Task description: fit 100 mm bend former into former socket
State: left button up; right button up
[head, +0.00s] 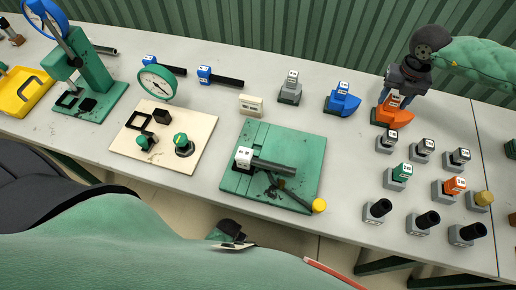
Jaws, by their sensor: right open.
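Three bend formers stand in a row at the back right: a grey one (289,96), a blue one (346,104) and an orange one (397,117). Each carries a white label block; the print is too small to read, so I cannot tell which is 100 mm. My right gripper (394,96) is open, pointing down at the top of the orange former, its fingers about the label block. I cannot tell whether they touch it. A green bending plate (301,148) lies mid-table with a grey bar and a yellow-tipped lever; no former socket is clearly visible on it.
Several small labelled blocks and black-topped pieces, including a green block (397,176), crowd the right of the table.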

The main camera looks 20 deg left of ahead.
jog(key=shift+b, duration=0.5)
jog(key=shift+c, duration=0.2)
dwell(0.3)
grip_shut()
